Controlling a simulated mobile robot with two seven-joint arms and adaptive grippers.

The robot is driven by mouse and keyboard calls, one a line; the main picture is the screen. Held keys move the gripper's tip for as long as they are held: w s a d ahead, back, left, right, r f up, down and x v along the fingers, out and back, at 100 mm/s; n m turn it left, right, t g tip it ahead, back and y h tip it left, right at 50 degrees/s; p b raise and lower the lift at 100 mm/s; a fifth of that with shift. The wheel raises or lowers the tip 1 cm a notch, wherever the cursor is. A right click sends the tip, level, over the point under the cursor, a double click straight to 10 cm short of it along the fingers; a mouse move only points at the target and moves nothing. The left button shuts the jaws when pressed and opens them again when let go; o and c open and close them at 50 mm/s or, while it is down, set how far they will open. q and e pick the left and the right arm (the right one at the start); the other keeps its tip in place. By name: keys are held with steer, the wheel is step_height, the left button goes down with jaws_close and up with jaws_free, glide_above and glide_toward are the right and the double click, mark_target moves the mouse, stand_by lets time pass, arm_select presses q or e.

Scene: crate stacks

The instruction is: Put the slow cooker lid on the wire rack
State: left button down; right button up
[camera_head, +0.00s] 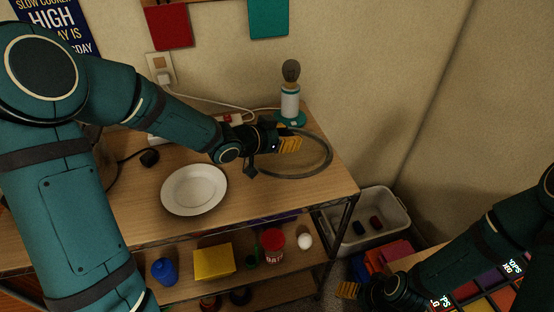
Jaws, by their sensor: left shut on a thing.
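The slow cooker lid (305,175) shows as a large ring with a grey rim and a see-through middle, at the right end of the wooden tabletop. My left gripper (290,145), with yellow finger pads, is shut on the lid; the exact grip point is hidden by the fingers. I cannot tell whether the lid touches the tabletop. My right gripper (349,290) is low at the bottom right, away from the lid, and its finger opening is unclear.
A white plate (194,190) lies left of the lid. A lamp (290,103) with a bare bulb stands close behind it. A power strip (230,119) and cables run along the wall. Lower shelves hold a yellow box (214,261) and cans. A grey bin (379,238) stands at right.

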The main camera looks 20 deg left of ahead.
arm_select(q)
steer(key=shift+f+b, duration=0.8)
steer(key=shift+f, duration=1.65)
steer(key=shift+f, duration=0.15)
steer(key=c, duration=0.6)
jaws_free()
